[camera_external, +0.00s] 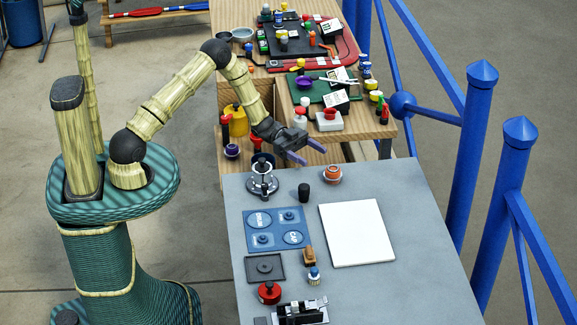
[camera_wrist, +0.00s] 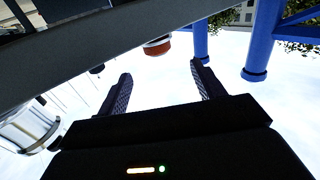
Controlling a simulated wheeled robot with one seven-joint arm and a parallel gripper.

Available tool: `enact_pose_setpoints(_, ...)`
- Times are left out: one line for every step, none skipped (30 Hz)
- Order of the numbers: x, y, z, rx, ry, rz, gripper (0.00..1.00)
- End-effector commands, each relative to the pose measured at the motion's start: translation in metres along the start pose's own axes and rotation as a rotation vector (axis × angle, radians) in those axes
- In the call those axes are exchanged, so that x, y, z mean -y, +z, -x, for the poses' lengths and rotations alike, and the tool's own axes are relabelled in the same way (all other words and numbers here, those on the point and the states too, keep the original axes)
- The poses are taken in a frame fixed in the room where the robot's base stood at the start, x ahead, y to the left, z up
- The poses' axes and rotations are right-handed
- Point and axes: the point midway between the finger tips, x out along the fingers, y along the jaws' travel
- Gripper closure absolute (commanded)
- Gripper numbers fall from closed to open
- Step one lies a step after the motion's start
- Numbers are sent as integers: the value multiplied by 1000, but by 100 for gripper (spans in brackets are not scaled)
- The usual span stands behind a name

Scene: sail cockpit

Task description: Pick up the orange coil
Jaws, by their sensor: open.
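The orange coil (camera_external: 332,172) stands near the far edge of the grey table, right of a small black cylinder. In the wrist view a small orange and white round thing (camera_wrist: 157,45), likely the coil, shows beyond the fingertips, partly cut off by a dark band. My gripper (camera_external: 310,154) is open and empty, with its purple-grey fingers apart. In the external view it appears above and behind the coil, slightly to its left, and is not touching it. Both fingers also show in the wrist view (camera_wrist: 161,72).
A chrome winch-like fitting (camera_external: 262,180) and the black cylinder (camera_external: 304,193) stand left of the coil. A white board (camera_external: 356,234) lies in front. A wooden bench (camera_external: 368,126) crowded with small items is behind my gripper. Blue posts (camera_external: 474,150) stand at the right.

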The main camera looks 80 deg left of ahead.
Motion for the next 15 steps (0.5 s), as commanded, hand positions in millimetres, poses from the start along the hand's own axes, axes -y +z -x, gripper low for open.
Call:
enact_pose_setpoints(-1, -1, -10, -2, 3, 0, 32)
enact_pose_setpoints(-1, -1, -16, -2, 3, 0, 32)
enact_pose_setpoints(-1, -1, -22, -1, 3, 0, 32)
enact_pose_setpoints(-1, -1, -27, -1, 3, 0, 32)
enact_pose_setpoints(-1, -1, -32, -2, 3, 0, 32)
enact_pose_setpoints(-1, -1, -38, -2, 2, 0, 32)
enact_pose_setpoints(0, -1, -42, -1, 2, 0, 32)
enact_pose_setpoints(0, -1, -45, -1, 1, 0, 32)
enact_pose_setpoints(0, 0, -48, -1, 1, 0, 32)
enact_pose_setpoints(0, 0, -49, -1, 0, 0, 32)
enact_pose_setpoints(0, 0, -50, -1, 0, 0, 32)
enact_pose_setpoints(0, 0, -50, 0, 0, 0, 32)
enact_pose_setpoints(0, 0, -50, 0, 0, 0, 32)
enact_pose_setpoints(0, 0, -50, 0, -1, 0, 32)
enact_pose_setpoints(0, 0, -50, 0, -1, 0, 32)
